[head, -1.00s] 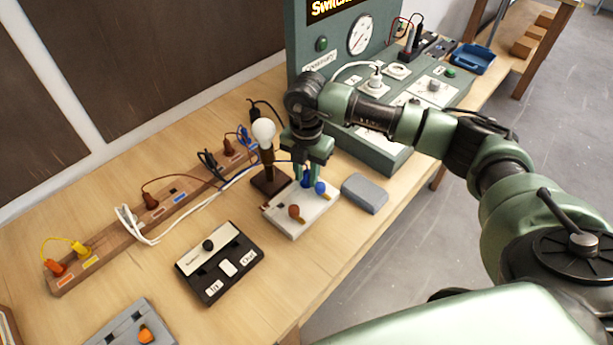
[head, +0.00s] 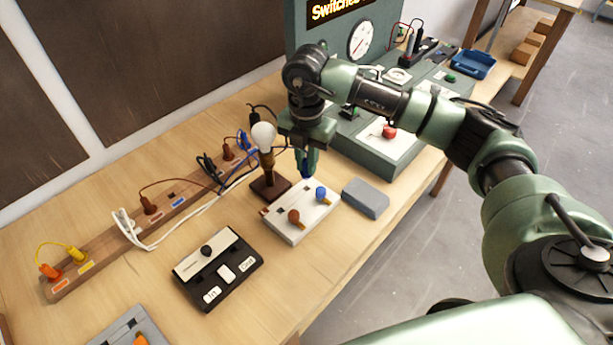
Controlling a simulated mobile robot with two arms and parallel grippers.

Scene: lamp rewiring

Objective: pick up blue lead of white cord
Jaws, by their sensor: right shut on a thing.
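My right gripper (head: 306,172) is shut just above the white terminal block (head: 292,236), with a small dark-blue piece between its fingertips that looks like the blue lead. The fingers hide most of this lead. The block carries a blue knob (head: 321,193) and a brown knob (head: 294,215). The white cord (head: 190,222) runs from the wooden rack along the table toward the lamp and is lost behind the lamp base. My left gripper is not in view.
The bulb lamp (head: 264,137) stands left of the gripper. A wooden rack (head: 100,258) holds several coloured leads. A black switch box (head: 218,268), a grey block (head: 366,197) and the green test panel (head: 350,150) surround the terminal block.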

